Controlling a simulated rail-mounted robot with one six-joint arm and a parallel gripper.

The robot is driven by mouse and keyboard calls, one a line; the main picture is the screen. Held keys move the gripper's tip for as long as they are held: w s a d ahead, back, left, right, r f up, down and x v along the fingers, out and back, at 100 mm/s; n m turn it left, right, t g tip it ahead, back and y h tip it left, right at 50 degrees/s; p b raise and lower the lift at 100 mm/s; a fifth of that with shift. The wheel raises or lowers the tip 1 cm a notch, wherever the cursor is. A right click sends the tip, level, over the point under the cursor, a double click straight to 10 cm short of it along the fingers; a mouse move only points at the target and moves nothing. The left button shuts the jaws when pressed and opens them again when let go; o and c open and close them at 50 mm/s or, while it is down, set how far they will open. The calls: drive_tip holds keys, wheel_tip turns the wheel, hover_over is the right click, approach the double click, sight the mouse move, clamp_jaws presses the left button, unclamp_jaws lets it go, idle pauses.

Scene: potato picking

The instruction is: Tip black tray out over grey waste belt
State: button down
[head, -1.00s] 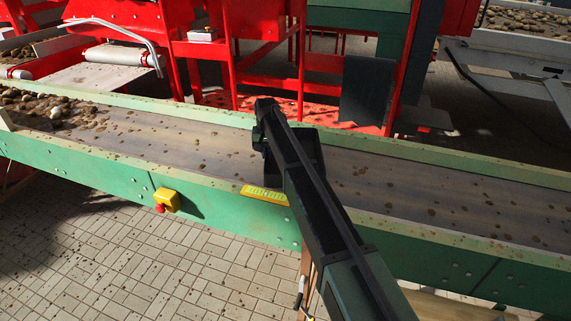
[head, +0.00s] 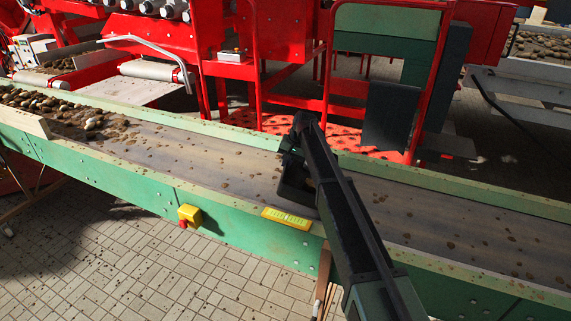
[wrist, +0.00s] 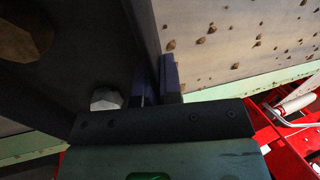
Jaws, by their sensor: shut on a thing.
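The black tray (head: 296,190) is in my gripper (head: 290,150), above the grey belt (head: 225,160) with green sides. My arm hides part of the tray in the head view. In the wrist view the tray's dark wall (wrist: 95,50) fills the left side, and my gripper (wrist: 158,85) is shut on its edge. A brown lump (wrist: 25,35) and a pale grey faceted lump (wrist: 106,98) show against the dark tray. The tray's exact tilt is hard to tell.
Potatoes and clods (head: 75,115) lie on the belt's left end. Dirt spots dot the rest. A yellow box with a red button (head: 189,215) and a yellow label (head: 287,218) sit on the near green side. Red machinery (head: 280,85) stands behind.

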drive_tip(key=d+r+y, duration=0.8)
drive_tip(key=s+d+r+t+y+b, duration=0.1)
drive_tip(key=d+y+b, duration=0.8)
drive_tip(key=d+b, duration=0.3)
drive_tip(key=d, duration=0.2)
drive_tip(key=shift+s+d, duration=0.25)
drive_tip(key=shift+d, duration=0.05)
drive_tip(key=shift+r, duration=0.1)
idle(0.7)
drive_tip(key=shift+r+p, duration=0.45)
drive_tip(key=shift+r, duration=0.05)
idle(0.6)
